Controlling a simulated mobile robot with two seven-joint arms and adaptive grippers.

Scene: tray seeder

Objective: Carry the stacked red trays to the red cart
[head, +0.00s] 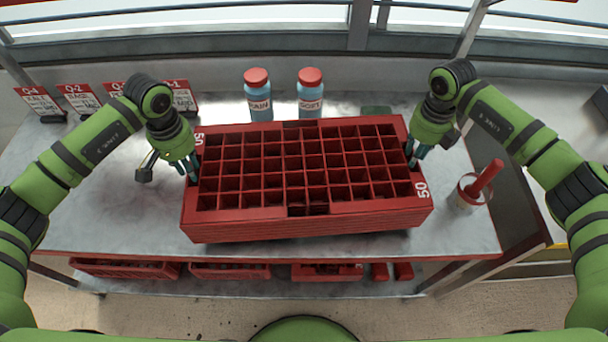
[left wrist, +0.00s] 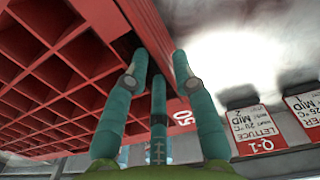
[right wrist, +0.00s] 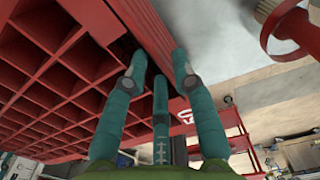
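The stacked red trays (head: 310,222) lie across the middle of the metal table, slightly turned, with a grid of empty-looking cells and "50" marked at two corners. My left gripper (head: 190,172) is at their left end. In the left wrist view its fingers (left wrist: 160,68) straddle the end wall (left wrist: 150,35) and look closed on it. My right gripper (head: 413,158) is at the right end, its fingers (right wrist: 160,68) likewise around the end wall (right wrist: 147,32). Whether the stack rests on the table or hangs just above it, I cannot tell. I see no red cart clearly.
Two blue bottles with red caps, one (head: 259,95) and another (head: 310,93), stand behind the trays. A red-handled tool in a cup (head: 470,192) stands to the right. Several red sign cards (head: 80,98) line the back left. Red bins (head: 230,271) sit on the lower shelf.

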